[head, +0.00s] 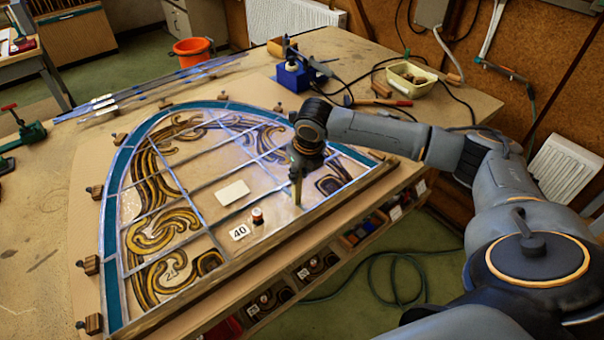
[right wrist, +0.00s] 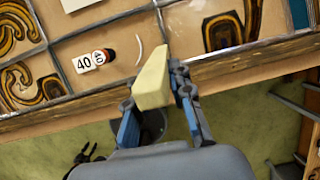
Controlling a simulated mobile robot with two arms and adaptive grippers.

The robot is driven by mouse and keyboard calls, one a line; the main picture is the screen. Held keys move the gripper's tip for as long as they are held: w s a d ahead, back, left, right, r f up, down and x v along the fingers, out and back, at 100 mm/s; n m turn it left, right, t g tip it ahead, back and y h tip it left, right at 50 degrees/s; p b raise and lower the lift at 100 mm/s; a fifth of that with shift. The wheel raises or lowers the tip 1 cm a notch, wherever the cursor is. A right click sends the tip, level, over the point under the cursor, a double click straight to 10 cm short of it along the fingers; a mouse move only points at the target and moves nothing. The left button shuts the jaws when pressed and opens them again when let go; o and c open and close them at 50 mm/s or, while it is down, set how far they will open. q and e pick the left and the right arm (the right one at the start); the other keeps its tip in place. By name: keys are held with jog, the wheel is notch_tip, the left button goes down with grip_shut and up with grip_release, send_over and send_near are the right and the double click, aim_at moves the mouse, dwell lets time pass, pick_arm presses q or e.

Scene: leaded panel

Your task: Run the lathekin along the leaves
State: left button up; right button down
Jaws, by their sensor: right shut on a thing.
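The leaded panel (head: 180,205), arched with a blue-green border, grey lead lines and yellow-brown scroll pieces, lies flat on the workbench. My right gripper (head: 297,165) is over the panel's right part, near its front wooden batten. It is shut on the lathekin (head: 297,190), a pale yellow, blunt-tipped stick pointing down at the panel. In the right wrist view, the lathekin (right wrist: 152,78) sits between the fingers of the right gripper (right wrist: 155,88), near a lead line (right wrist: 162,25). I cannot tell whether its tip touches the lead. My left gripper is not in view.
A white card (head: 232,193), a tag marked 40 (head: 240,232) and a small red-and-black object (head: 257,216) lie on the panel. Wooden blocks (head: 90,265) line its edge. A blue stand (head: 293,76) and a cream tray (head: 410,80) stand behind.

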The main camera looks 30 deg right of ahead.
notch_tip(320, 180, up, 3)
jog(key=p, duration=0.3)
jog(key=shift+r, duration=1)
